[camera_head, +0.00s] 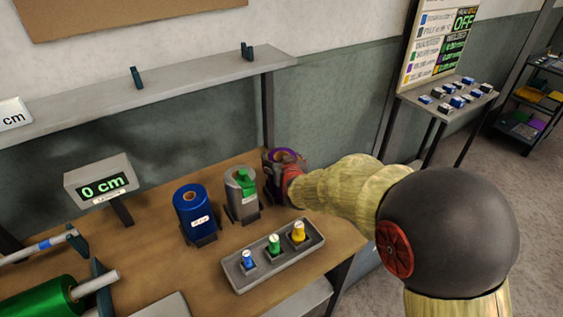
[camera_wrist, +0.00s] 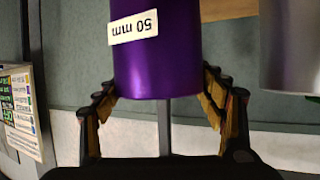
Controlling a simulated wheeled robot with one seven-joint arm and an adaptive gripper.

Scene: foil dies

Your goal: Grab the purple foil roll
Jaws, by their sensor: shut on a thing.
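The purple foil roll (camera_wrist: 158,62) fills the top middle of the wrist view, with a white "50 mm" label upside down on it. My gripper (camera_wrist: 160,98) has a finger on each side of the roll, shut on it. In the head view, the purple roll (camera_head: 285,156) stands at the right end of the wooden workbench, mostly hidden behind my gripper (camera_head: 287,178). Its purple rim shows at the top. Whether its lower end rests on its stand is hidden.
A silver roll (camera_head: 241,204) with a green piece on top and a blue roll (camera_head: 193,207) stand left of the purple one. A grey tray (camera_head: 236,282) with blue, green and yellow pieces lies in front. A shelf (camera_head: 190,90) runs behind.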

